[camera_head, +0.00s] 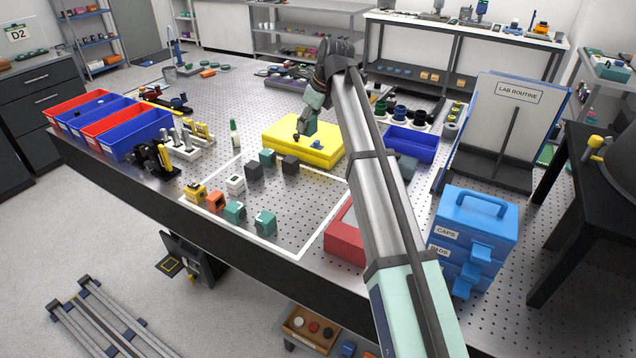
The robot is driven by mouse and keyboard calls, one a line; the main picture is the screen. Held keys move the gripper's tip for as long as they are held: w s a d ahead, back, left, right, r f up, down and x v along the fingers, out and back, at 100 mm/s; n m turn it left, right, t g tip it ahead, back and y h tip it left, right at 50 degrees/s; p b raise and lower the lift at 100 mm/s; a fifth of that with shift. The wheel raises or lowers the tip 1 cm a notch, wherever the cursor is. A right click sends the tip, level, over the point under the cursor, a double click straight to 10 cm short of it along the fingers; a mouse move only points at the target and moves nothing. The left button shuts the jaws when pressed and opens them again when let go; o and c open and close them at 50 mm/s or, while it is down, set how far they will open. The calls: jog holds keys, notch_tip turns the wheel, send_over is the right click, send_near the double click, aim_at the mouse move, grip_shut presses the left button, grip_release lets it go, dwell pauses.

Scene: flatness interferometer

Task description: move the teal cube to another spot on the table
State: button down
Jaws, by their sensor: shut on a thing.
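My gripper (306,127) is over the yellow slab (318,148) near the middle of the table, with its dark fingers low and partly hidden by the arm. A small teal piece (311,128) shows between the fingers, and it looks like a teal cube; its outline is too small to see fully. Other teal cubes stand on the perforated table: one at the back of the white-outlined area (267,157), and two near the front edge (235,212) and (265,222).
Dark cubes (290,165), an orange cube (216,202), a yellow cube (195,193) and a white cube (235,184) stand near the outlined area. Red and blue bins (130,140) are at left. The outlined area's right side is clear.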

notch_tip(320, 180, down, 20)
jog(key=p, duration=0.4)
jog(key=shift+r, duration=0.2)
jog(key=shift+f, duration=0.15)
jog(key=c, duration=0.6)
grip_release()
jog(key=b+v, duration=0.2)
jog(key=v, duration=1)
jog(key=shift+s, duration=0.15)
jog(key=p+x, duration=0.2)
jog(key=x, duration=0.9)
jog(key=shift+w+a+f, duration=0.2)
jog(key=shift+w+f, duration=0.05)
jog(key=shift+r+b, duration=0.35)
jog(key=shift+r, duration=1.5)
